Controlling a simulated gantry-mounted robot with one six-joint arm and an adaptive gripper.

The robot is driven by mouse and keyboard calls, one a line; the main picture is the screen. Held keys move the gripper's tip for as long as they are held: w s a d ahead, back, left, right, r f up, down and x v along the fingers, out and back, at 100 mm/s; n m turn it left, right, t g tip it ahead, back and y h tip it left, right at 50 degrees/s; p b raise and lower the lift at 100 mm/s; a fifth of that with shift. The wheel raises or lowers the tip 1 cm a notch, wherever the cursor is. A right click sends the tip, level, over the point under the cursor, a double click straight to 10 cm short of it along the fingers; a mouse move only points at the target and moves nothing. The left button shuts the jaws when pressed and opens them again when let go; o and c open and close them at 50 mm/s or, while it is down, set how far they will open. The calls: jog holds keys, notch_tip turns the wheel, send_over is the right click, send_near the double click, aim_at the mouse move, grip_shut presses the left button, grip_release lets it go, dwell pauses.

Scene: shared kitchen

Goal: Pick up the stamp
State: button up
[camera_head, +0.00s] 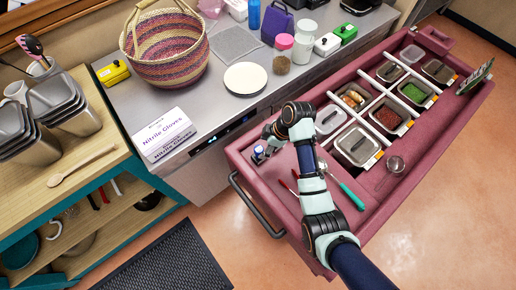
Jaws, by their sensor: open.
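A small upright object (258,152), blue and white and likely the stamp, stands near the left end of the maroon cart (240,158). It is too small to make out in detail. My gripper (266,142) is open just above and to the right of it, at the cart's left edge. I cannot tell whether the fingers touch it or are around it. My arm reaches over the cart from the lower right and hides part of the cart top.
The cart holds several food containers (356,146), a green-handled tool (352,196) and a small glass vessel (396,164). The steel counter behind bears a nitrile glove box (163,135), a woven basket (165,45) and a round white-topped item (245,78).

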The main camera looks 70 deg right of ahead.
aim_at(260, 149)
jog(key=x, duration=0.5)
jog(key=shift+w+d+b, duration=0.1)
jog(key=shift+w+b, duration=0.05)
jog(key=shift+b, duration=0.15)
jog(key=shift+r, duration=0.1)
grip_shut()
